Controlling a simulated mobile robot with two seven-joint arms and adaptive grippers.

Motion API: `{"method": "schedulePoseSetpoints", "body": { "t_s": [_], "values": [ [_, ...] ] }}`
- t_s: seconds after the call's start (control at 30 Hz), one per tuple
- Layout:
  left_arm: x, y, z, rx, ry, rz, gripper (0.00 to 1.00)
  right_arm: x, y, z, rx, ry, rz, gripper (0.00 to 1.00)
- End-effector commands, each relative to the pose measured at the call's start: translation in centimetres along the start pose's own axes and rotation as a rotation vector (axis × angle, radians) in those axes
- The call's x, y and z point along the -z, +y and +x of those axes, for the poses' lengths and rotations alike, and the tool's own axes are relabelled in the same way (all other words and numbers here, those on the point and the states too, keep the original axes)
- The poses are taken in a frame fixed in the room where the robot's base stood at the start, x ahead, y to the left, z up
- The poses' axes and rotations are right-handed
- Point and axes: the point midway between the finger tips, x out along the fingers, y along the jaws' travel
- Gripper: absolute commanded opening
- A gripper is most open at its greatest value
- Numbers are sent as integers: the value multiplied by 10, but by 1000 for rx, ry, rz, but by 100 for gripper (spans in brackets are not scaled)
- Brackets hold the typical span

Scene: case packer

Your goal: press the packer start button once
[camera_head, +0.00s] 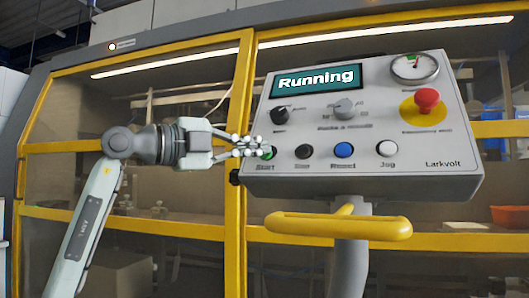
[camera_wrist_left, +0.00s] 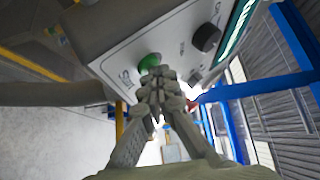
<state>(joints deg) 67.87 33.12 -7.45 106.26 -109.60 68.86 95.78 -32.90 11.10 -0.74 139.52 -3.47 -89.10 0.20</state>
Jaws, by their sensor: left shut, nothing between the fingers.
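The green start button (camera_head: 268,153) is at the lower left of the grey control panel (camera_head: 350,168). My left gripper (camera_head: 262,147) is shut and empty, with its fingertips at the button, partly covering it. In the left wrist view the green button (camera_wrist_left: 149,62) shows just beyond the fingertips of my left gripper (camera_wrist_left: 155,75). I cannot tell whether they touch. The panel's display (camera_head: 316,80) reads "Running". My right gripper is not in view.
Black, blue and white buttons (camera_head: 344,150) sit right of the start button. A red emergency knob (camera_head: 427,99) is at the panel's upper right. A yellow handle (camera_head: 340,226) juts out below the panel. Yellow-framed machine doors (camera_head: 239,150) stand behind.

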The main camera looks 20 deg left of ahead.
Motion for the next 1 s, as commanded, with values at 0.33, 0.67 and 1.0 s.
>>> {"method": "schedulePoseSetpoints", "body": {
  "t_s": [0.33, 0.67, 1.0],
  "values": [
    [7, -7, -10, -1, 0, 0, 0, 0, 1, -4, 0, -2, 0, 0],
    [8, -9, -12, 1, 0, 1, 0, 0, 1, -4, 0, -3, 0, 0],
    [24, -26, -33, 1, -1, 4, 0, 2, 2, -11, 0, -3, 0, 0]
  ]
}}
